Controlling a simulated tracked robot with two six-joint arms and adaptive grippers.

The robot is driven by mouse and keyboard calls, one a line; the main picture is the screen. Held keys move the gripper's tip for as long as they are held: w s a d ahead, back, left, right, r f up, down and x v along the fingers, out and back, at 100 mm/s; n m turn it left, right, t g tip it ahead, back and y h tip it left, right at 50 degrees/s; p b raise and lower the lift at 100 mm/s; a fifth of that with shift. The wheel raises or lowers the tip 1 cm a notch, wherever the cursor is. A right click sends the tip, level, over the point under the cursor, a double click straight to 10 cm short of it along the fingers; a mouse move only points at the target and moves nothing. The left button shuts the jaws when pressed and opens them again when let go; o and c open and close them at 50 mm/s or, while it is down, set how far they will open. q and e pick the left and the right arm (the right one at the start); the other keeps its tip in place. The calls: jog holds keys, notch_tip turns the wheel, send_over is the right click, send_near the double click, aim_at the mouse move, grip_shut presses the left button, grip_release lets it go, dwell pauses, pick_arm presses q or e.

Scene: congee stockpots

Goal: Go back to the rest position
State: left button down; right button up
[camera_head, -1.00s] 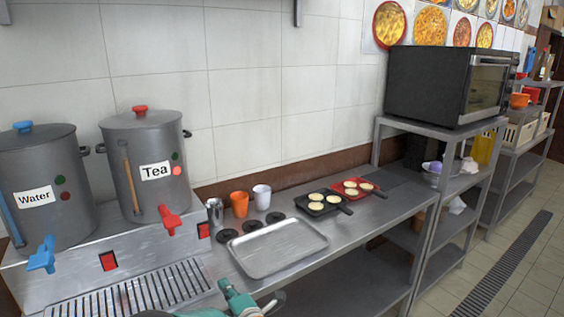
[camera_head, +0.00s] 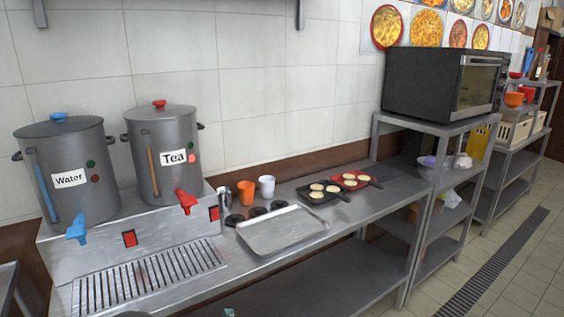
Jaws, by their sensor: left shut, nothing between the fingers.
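Only a small teal piece of my left gripper (camera_head: 229,312) shows at the bottom edge, in front of the counter and below the drip grate. It is shut and empty, and the rest of it is cut off by the frame. It touches nothing that I can see. My right gripper is not in view. The Water stockpot (camera_head: 68,150) with a blue tap and the Tea stockpot (camera_head: 163,130) with a red tap stand upright on the raised metal stand at the left, lids on.
An empty metal tray (camera_head: 282,230) lies on the counter. Behind it stand a metal cup, an orange cup (camera_head: 246,194) and a white cup (camera_head: 267,186). Black (camera_head: 325,198) and red (camera_head: 350,180) pans hold round pale pieces. An oven (camera_head: 440,82) sits on a shelf at the right.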

pick_arm(q)
jog(key=s+f+m+g+h, duration=0.6)
jog(key=s+f+m, duration=0.4)
jog(key=s+f, duration=0.55)
jog(key=s+f+m+g+h, duration=0.1)
jog(key=s+m+g, duration=0.2)
jog(key=s, duration=0.6)
jog(key=s+d+f+m+g+h, duration=0.1)
jog(key=s+m+g, duration=0.2)
jog(key=s, duration=0.6)
jog(key=shift+s+d+f+g+h+p, duration=0.25)
jog(key=shift+s+g+h+p, duration=0.05)
jog(key=shift+g+h+p, duration=0.1)
